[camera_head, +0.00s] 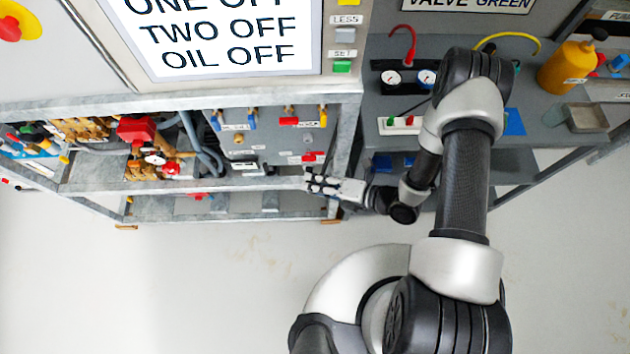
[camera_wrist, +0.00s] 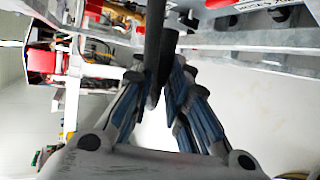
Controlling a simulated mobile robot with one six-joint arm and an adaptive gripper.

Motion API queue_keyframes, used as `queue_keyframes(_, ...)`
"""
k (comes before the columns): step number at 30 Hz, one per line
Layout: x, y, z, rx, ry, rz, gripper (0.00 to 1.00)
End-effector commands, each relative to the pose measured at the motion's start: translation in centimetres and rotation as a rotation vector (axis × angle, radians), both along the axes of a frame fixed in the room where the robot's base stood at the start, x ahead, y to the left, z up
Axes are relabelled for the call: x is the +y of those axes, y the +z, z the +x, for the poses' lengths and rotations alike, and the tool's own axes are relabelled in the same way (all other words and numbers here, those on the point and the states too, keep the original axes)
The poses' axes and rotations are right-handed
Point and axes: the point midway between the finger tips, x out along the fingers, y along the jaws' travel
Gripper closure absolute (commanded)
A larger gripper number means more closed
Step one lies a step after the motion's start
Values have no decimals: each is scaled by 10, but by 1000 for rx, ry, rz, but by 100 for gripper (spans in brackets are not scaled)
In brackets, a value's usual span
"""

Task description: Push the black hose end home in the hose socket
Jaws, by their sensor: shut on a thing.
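My gripper (camera_head: 318,183) is at the front right corner of the grey frame in the head view, below the panel with red and blue handles. In the wrist view, my gripper (camera_wrist: 162,84) is shut on the black hose end (camera_wrist: 154,45). The hose passes between the blue-padded fingers and runs up out of the picture. Its tip shows just below the fingertips, over pale floor. In the head view the hose is too small to make out clearly. I cannot tell which opening is the hose socket in either view.
The grey panel (camera_head: 262,140) carries several valves and labels. A frame post (camera_head: 347,125) stands close to my gripper. A red valve body (camera_head: 138,131) and hoses sit further left. A bench with gauges (camera_head: 391,78) and a yellow bottle (camera_head: 567,66) is at right. The front floor is clear.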

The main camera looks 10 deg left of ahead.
Motion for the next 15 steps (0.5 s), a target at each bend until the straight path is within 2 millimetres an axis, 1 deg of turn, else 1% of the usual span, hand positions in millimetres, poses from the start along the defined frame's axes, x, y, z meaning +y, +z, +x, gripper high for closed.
queue_keyframes(3,-1,-1,0,-1,-1,5,100)
queue_keyframes(5,0,0,3,-2,-1,4,100)
queue_keyframes(15,7,-1,34,-4,0,4,100)
